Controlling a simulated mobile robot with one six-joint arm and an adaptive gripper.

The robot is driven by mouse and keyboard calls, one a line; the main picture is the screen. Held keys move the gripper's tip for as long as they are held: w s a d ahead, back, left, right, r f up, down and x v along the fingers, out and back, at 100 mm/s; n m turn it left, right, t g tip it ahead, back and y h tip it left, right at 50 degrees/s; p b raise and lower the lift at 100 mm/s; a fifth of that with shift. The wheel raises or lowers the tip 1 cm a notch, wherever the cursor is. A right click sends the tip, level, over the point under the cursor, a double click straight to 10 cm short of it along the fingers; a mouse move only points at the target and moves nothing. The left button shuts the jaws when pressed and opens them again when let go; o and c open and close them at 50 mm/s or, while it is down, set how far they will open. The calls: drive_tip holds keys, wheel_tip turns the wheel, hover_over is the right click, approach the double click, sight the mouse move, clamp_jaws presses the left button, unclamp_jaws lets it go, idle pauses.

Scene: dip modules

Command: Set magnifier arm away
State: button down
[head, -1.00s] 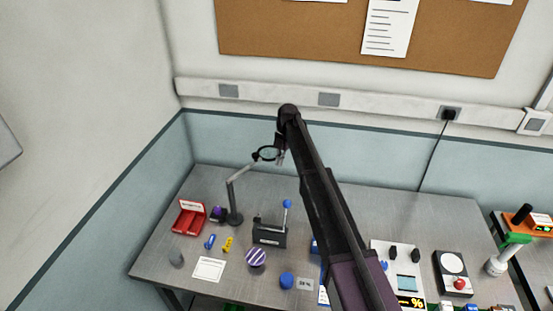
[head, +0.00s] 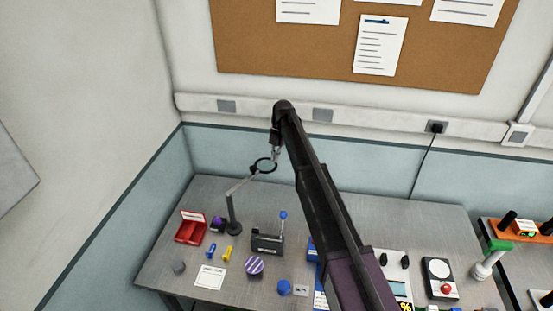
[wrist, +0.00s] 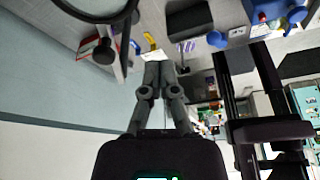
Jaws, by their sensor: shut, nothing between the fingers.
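The magnifier arm stands on a dark post (head: 232,212) at the back left of the bench, with a jointed grey link reaching up and right to a dark lens ring (head: 265,166). In the wrist view the ring (wrist: 128,12) is cut off at the top left, and its arm hangs beside it. My gripper (head: 275,148) appears just above and right of the ring in the head view. In the wrist view my gripper (wrist: 158,68) has its fingers together and empty, apart from the ring in the picture. The exact depth gap to the ring is unclear.
A red box (head: 189,231), a dark block with a blue-knobbed lever (head: 267,244), a purple striped knob (head: 254,266) and a blue ball (head: 284,287) are on the bench. Walls (head: 110,215) close the left and back.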

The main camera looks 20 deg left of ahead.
drive_tip(key=shift+w+a+r+p, duration=0.15)
drive_tip(key=shift+a+r+p, duration=0.1)
drive_tip(key=shift+r+p, duration=0.5)
drive_tip(key=s+d+f+m+t+b, duration=0.1)
drive_tip(key=s+d+f+m+b, duration=0.2)
drive_tip(key=d+m, duration=0.5)
drive_tip(key=s+d+f+m+b, duration=0.3)
drive_tip(key=d+f, duration=0.1)
drive_tip(key=d, duration=0.8)
drive_tip(key=s+d+f+m+t+b, duration=0.1)
drive_tip(key=s+d+f+m+b, duration=0.4)
drive_tip(key=d, duration=0.6)
drive_tip(key=s+d+f+m+t+b, duration=0.1)
drive_tip(key=s+d+f+m+b, duration=0.2)
drive_tip(key=s+d+m, duration=0.4)
drive_tip(key=s+d+f+m+t+b, duration=0.1)
drive_tip(key=s+d+f+m+b, duration=0.2)
drive_tip(key=s+d+m, duration=0.4)
drive_tip(key=d+m, duration=0.4)
drive_tip(key=d, duration=0.2)
drive_tip(key=shift+d+h+b, duration=0.15)
drive_tip(key=shift+h+b, duration=0.15)
drive_tip(key=shift+s+f, duration=0.1)
